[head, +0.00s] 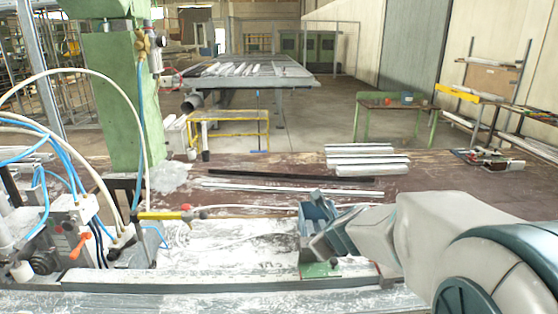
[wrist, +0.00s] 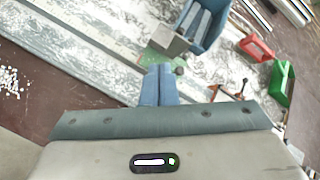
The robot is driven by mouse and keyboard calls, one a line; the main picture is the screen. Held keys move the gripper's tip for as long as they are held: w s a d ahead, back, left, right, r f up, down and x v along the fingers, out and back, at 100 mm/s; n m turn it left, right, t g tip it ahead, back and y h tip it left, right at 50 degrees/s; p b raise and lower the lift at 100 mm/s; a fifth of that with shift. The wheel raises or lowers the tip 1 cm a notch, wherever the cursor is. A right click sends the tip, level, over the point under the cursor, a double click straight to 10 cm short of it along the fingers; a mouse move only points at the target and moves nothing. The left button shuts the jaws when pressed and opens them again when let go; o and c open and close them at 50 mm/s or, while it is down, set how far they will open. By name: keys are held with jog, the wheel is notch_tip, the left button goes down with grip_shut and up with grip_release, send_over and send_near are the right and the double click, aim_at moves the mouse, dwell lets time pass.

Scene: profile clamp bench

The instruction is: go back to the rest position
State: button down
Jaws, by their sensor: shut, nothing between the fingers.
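My gripper (wrist: 158,84) shows in the wrist view with its two blue-grey fingers together and nothing between them. In the head view my gripper (head: 316,246) is at the right end of the white-dusted work surface, with my arm reaching in from the right. A blue bin (wrist: 217,32) holding grey profile pieces lies beyond the fingertips in the wrist view. A small green block (head: 320,270) sits on the front rail just below my gripper in the head view. My gripper partly covers this area, so the gap to the rail cannot be told.
A clamp unit with hoses and an orange-red handle (head: 78,243) stands at left beside a green column (head: 110,100). Metal profiles (head: 366,160) lie on the brown bench behind. A red bin (wrist: 257,48) and a green bin (wrist: 282,82) show at right in the wrist view.

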jog(key=s+f+n+g+b, duration=0.1)
jog(key=s+n+g, duration=0.1)
jog(key=s+n, duration=0.9)
jog(key=s+f+n+g+h+b, duration=0.1)
jog(key=s+f+n+g+b, duration=0.1)
jog(key=s+n, duration=0.9)
jog(key=n+g, duration=0.1)
jog(key=n, duration=0.5)
jog(key=shift+s+d+g, duration=0.2)
jog(key=shift+s+g, duration=0.1)
jog(key=shift+s, duration=0.1)
jog(key=shift+f, duration=0.1)
